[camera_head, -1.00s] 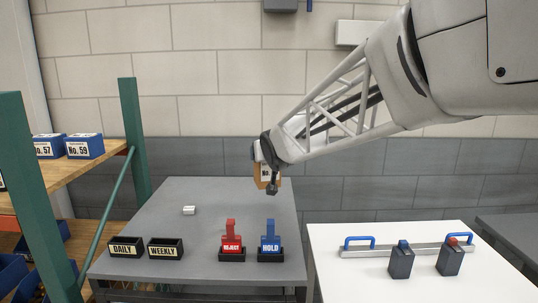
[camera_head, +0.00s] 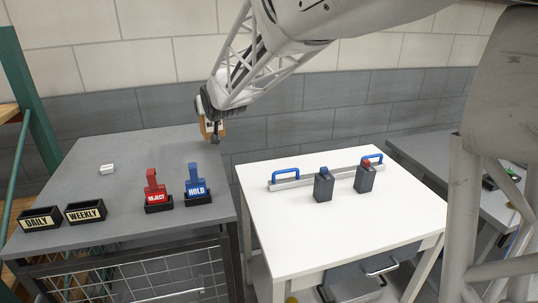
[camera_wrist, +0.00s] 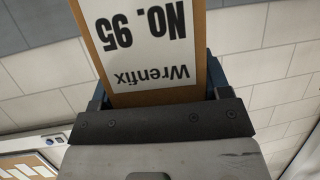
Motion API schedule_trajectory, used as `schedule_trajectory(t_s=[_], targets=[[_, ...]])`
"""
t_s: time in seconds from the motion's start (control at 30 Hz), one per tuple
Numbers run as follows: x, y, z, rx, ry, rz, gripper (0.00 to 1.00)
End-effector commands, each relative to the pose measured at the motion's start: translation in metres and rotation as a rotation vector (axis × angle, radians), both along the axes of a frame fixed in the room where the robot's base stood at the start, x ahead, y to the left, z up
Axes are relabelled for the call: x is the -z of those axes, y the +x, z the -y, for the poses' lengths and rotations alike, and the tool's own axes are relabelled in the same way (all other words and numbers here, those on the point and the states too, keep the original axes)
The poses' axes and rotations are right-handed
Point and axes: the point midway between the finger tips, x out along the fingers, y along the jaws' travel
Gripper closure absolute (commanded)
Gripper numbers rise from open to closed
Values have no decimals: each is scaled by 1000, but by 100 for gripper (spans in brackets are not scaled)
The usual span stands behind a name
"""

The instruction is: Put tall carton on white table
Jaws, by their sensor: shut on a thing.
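My gripper (camera_head: 212,130) is above the right rear part of the grey table. It is shut on a brown carton (camera_head: 208,127) with a white label. In the wrist view the carton (camera_wrist: 191,75) fills the space between the jaws, and its label reads "Wrenfix NO. 95" upside down. The carton's far end is out of that view. The white table (camera_head: 290,225) stands to the right of the grey table, with the carton apart from it.
On the white table, a bar with blue handles (camera_head: 285,176) and two dark blocks (camera_head: 323,188) stand towards the back; its front is clear. The grey table (camera_head: 125,150) holds the red REJECT stand (camera_head: 155,185), blue HOLD stand (camera_head: 195,180), and DAILY (camera_head: 40,219) and WEEKLY (camera_head: 86,213) trays.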

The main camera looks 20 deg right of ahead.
Motion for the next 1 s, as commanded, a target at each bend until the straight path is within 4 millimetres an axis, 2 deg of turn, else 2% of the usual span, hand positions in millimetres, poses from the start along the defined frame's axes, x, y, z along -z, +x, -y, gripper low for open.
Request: schedule_trajectory(t_s=[0.03, 0.33, 0.4, 0.53, 1.0], targets=[[8, 9, 12, 17, -1, -2, 65], [51, 46, 78, 112, 0, -1, 65], [70, 49, 81, 114, -1, -3, 65], [94, 55, 90, 125, -1, -2, 65], [150, 64, 112, 152, 0, 0, 65]])
